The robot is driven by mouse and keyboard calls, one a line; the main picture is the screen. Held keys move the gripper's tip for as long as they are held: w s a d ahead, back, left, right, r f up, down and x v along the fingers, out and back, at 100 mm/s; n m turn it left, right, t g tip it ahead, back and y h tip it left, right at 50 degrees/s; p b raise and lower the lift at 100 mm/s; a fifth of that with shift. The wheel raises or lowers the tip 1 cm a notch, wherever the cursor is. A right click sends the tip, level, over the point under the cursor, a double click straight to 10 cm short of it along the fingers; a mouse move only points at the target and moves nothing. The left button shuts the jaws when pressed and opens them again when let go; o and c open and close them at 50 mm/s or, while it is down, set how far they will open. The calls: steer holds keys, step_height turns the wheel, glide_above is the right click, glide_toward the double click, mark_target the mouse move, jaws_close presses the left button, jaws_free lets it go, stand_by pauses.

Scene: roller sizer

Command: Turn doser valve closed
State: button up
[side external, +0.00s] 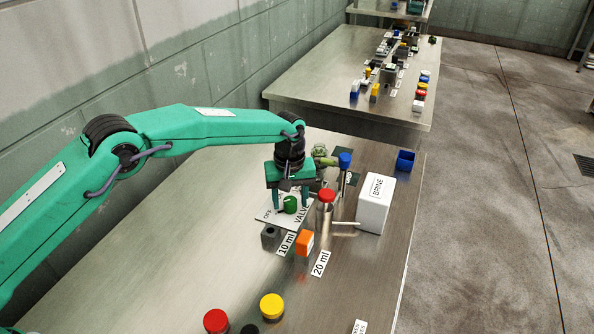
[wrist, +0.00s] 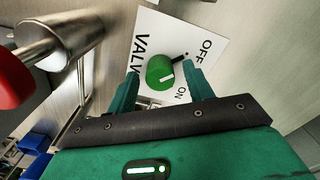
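The doser valve is a round green knob (side external: 290,204) with a white line on its face, on a white plate (side external: 268,216) lettered VALVE, OFF and ON. My gripper (side external: 291,200) points down over the plate, open, one finger on each side of the knob. In the wrist view the fingers (wrist: 163,76) stand apart from it with visible gaps.
A red-capped metal cylinder (side external: 325,212) stands close to the right of my gripper. Nearby are a blue-topped valve (side external: 345,162), a white BRINE box (side external: 375,203), an orange block (side external: 304,243) and a grey block (side external: 270,237). Red (side external: 216,321) and yellow (side external: 272,306) caps stand in front.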

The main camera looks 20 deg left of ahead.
mark_target(290, 200)
steer(key=shift+r, duration=3.9)
steer(key=shift+r, duration=0.1)
